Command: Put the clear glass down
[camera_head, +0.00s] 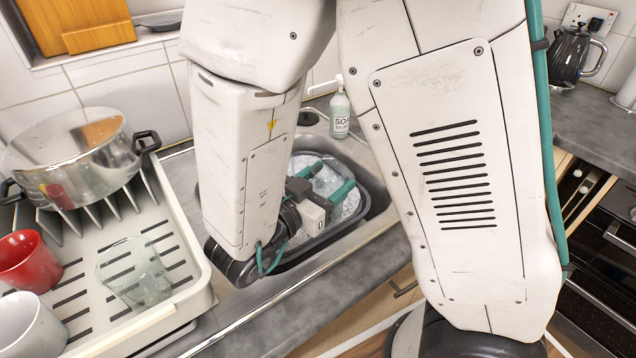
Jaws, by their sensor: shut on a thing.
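My gripper (329,180) is over the soapy basin, its two teal fingers shut on a clear glass (326,184). The glass is hard to make out against the white suds, and my gripper hides part of it. I cannot tell whether its lower end touches the suds. Another clear glass (135,274) stands on the white dish rack at the left.
The sink basin (377,185) holds suds, with a soap bottle (340,112) behind it. The dish rack (184,246) also holds a steel pot (80,165), a red mug (28,262) and a white mug (30,325).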

